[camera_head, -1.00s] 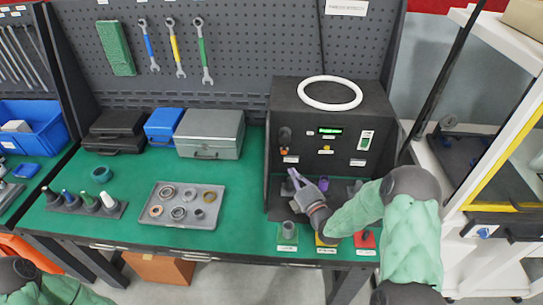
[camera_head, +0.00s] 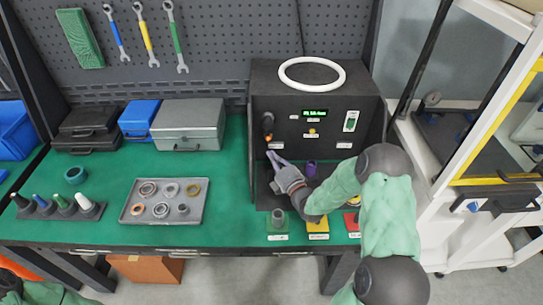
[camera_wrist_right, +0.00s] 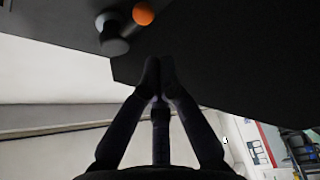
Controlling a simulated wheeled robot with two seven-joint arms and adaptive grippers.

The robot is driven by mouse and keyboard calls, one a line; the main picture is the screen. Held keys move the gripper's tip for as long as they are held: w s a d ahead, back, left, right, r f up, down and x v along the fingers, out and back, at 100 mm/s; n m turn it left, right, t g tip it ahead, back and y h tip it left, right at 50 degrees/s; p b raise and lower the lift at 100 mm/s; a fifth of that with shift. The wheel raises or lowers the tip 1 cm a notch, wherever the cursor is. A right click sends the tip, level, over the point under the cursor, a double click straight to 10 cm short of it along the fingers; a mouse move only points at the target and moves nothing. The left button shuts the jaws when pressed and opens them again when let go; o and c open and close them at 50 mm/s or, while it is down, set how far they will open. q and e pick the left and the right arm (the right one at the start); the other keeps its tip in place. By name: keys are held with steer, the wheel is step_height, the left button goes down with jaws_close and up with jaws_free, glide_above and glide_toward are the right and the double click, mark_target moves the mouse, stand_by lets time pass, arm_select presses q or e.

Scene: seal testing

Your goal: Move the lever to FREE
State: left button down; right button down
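The lever (camera_head: 267,123) is on the left of the dark test machine's front panel, with an orange tip at its lower end. In the right wrist view the orange tip (camera_wrist_right: 143,13) and a grey round part (camera_wrist_right: 112,44) show at the top. My right gripper (camera_head: 272,156) is just below the lever, in front of the machine. In the wrist view its fingertips (camera_wrist_right: 159,66) meet with nothing between them, apart from the lever. The label under the lever is too small to read. My left gripper is out of view; only a bit of its arm shows at lower left.
The machine (camera_head: 345,85) has a lit green display (camera_head: 314,112), a white ring (camera_head: 312,73) on top and a purple part (camera_head: 310,169) in its lower bay. Green, yellow and red pads lie in front. A tray (camera_head: 128,214) of rings is left on the green bench.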

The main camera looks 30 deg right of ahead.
mark_target(268, 129)
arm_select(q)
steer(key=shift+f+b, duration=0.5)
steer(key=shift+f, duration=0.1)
arm_select(e)
steer(key=w, duration=0.7)
steer(key=shift+w+r, duration=0.4)
